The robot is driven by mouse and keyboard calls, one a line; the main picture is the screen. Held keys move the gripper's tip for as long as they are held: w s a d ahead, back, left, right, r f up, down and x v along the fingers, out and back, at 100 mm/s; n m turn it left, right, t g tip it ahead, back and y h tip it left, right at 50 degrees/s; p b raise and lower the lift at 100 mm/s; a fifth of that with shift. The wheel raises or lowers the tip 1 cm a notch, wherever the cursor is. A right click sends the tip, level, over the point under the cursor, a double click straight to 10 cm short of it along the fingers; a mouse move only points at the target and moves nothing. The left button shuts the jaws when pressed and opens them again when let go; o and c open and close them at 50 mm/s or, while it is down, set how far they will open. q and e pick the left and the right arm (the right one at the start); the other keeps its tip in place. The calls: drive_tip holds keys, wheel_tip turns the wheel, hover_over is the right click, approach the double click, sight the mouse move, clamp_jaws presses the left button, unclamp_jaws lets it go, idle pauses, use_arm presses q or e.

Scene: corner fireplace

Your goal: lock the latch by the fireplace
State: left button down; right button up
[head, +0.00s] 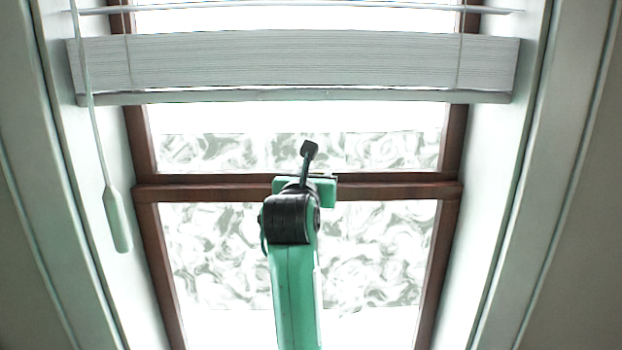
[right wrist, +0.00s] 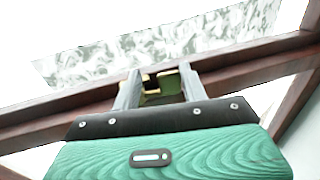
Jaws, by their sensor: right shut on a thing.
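The latch (right wrist: 170,86) is a small brass-coloured piece with a dark gap, on the brown middle rail (head: 400,190) of the window. In the right wrist view my right gripper (right wrist: 159,80) has its two grey fingers on either side of the latch, shut on it. In the head view my green right arm reaches up to the middle rail, and its wrist hides the latch and the fingers. The finer position of the latch's lever is too small to tell. My left gripper is not in view.
A white blind (head: 300,62) hangs across the upper window. Its cord with a pale green pull (head: 117,219) hangs at the left. Bright patterned panes (head: 380,250) lie above and below the rail. White window reveals stand on both sides.

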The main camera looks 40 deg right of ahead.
drive_tip(key=shift+w+d+n+t+y+b, duration=0.1)
drive_tip(key=shift+d+n+t+y+b, duration=0.1)
drive_tip(key=shift+n+t+y, duration=0.45)
drive_tip(key=shift+d+n+t+y+b, duration=0.15)
drive_tip(key=shift+d+n+t+y, duration=0.05)
drive_tip(key=shift+n+t+y, duration=0.45)
drive_tip(key=o, duration=1)
drive_tip(key=shift+b+v, duration=4.95)
drive_tip(key=shift+v, duration=1.95)
drive_tip(key=shift+d+f, duration=0.1)
drive_tip(key=shift+d, duration=0.05)
